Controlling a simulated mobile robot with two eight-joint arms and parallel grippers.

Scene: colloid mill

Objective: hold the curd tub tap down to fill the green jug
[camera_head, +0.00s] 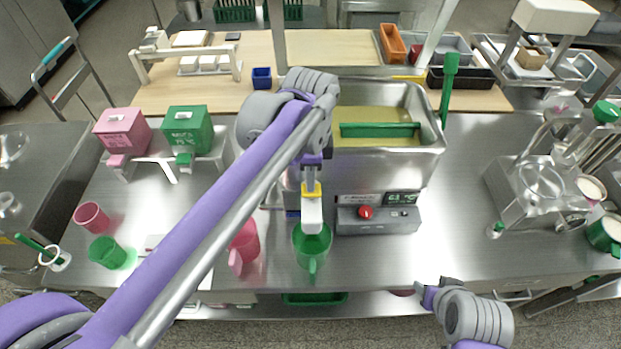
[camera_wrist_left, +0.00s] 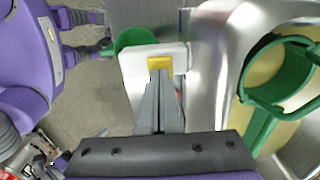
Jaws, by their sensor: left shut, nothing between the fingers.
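The steel curd tub (camera_head: 437,135) stands at the middle of the bench with yellowish contents. Its tap (camera_head: 312,216), a white block with a yellow patch, is on its front left; the tap also shows in the left wrist view (camera_wrist_left: 134,62). The green jug (camera_head: 312,245) stands upright below the tap, partly hidden by it; part of its green rim shows in the left wrist view (camera_wrist_left: 132,38). My left gripper (camera_head: 312,186) is shut and empty, fingertips at the yellow patch, seemingly touching it (camera_wrist_left: 160,80). My right gripper (camera_head: 432,292) is low at the bench's front edge, apart from everything; its fingers are unclear.
A grey control box (camera_head: 378,222) with a red knob sits right of the jug. A pink jug (camera_head: 245,245) stands close on its left, partly behind my left arm. Pink (camera_head: 122,130) and green (camera_head: 187,130) boxes stand back left. A steel machine (camera_head: 535,190) is at right.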

